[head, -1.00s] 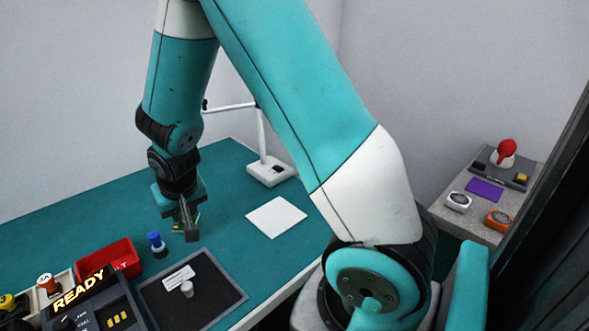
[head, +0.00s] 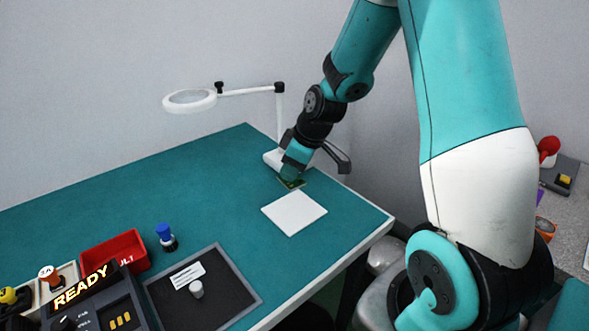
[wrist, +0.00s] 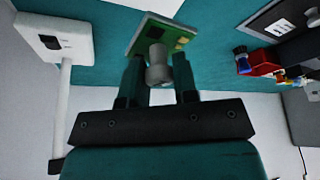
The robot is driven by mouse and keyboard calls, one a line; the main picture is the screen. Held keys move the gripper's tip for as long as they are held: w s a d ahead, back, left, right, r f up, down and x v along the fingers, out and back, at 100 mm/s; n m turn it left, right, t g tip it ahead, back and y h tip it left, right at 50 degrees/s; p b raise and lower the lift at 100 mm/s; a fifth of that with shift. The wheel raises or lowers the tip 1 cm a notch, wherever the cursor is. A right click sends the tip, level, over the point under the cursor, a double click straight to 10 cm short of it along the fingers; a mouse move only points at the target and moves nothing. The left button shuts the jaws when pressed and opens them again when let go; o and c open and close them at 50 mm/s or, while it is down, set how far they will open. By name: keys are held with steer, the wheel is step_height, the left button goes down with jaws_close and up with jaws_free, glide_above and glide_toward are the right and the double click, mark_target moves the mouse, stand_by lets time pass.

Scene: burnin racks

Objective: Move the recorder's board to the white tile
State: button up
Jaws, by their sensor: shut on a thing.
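My gripper (head: 296,170) is shut on a small green board (head: 291,184), just behind the far edge of the white tile (head: 294,213). The tile lies flat and bare on the teal table. In the wrist view the green board (wrist: 172,38) has gold and dark patches and is tilted at the fingertips. A grey rounded knob (wrist: 158,65) shows between my fingers, in front of the board. Part of the tile seems to show beyond the board at the top of that view. I cannot tell whether the board touches the table.
A white magnifier lamp (head: 190,100) has its base (head: 272,158) close behind my gripper. A dark tray (head: 232,284), a blue-capped stamp (head: 165,236), a red bin (head: 114,252) and a READY console (head: 95,310) are at the left. The table's right edge is near the tile.

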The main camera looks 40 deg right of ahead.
steer(key=shift+s+d+n, duration=0.1)
steer(key=shift+d+n, duration=0.15)
steer(key=shift+n, duration=0.25)
steer(key=shift+f, duration=0.15)
step_height(320, 180, down, 9)
steer(key=b, duration=0.7)
steer(key=shift+f+b, duration=0.15)
steer(key=shift+b, duration=0.25)
steer(key=o, duration=1)
steer(key=shift+r+p, duration=2.85)
steer(key=shift+r, duration=0.7)
